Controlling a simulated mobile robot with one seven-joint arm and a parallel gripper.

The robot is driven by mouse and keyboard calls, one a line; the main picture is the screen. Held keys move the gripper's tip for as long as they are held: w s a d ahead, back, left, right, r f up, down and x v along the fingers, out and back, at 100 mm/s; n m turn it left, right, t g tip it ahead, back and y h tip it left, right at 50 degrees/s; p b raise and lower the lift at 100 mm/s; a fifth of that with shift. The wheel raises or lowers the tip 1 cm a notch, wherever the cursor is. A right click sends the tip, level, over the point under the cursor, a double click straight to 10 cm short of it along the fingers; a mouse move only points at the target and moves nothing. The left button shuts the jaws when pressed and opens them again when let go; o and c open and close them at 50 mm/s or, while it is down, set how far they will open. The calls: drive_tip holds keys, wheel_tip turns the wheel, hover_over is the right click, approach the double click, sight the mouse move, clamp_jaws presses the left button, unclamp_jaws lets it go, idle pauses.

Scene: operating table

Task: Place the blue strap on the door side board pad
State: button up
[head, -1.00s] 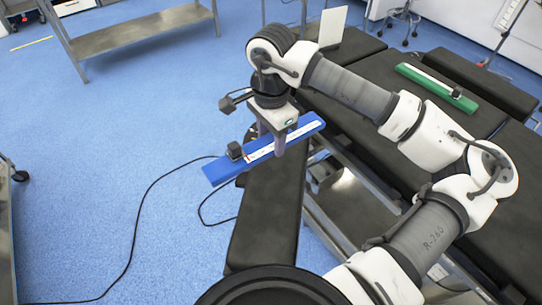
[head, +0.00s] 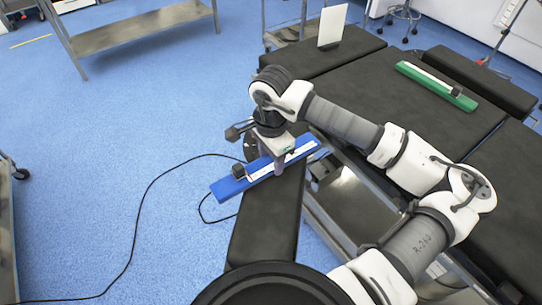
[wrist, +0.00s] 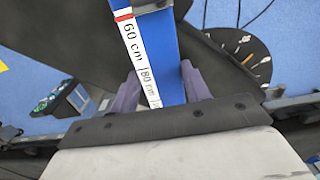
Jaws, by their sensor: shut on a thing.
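The blue strap (head: 226,188) is a long flat blue bar with a white centimetre scale and a black buckle (head: 238,170). My gripper (head: 278,166) is shut on it near its middle and points down. In the wrist view the blue strap (wrist: 165,50) runs between the two purple fingers of my gripper (wrist: 160,88). The strap lies crosswise over a narrow black board pad (head: 265,225) at the left of the table, with its left end over the floor. I cannot tell whether it touches the pad.
A green strap (head: 437,86) lies on the black operating table (head: 365,90) at the right. A white panel (head: 332,26) stands at the back. A black cable (head: 150,190) runs over the blue floor. A metal side table (head: 140,35) stands at back left.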

sight(271, 161)
drive_tip(key=o, duration=1.1)
drive_tip(key=shift+c, duration=0.2)
wheel_tip(271, 161, up, 12)
drive_tip(key=shift+r+b, duration=0.15)
drive_tip(key=shift+b, duration=0.15)
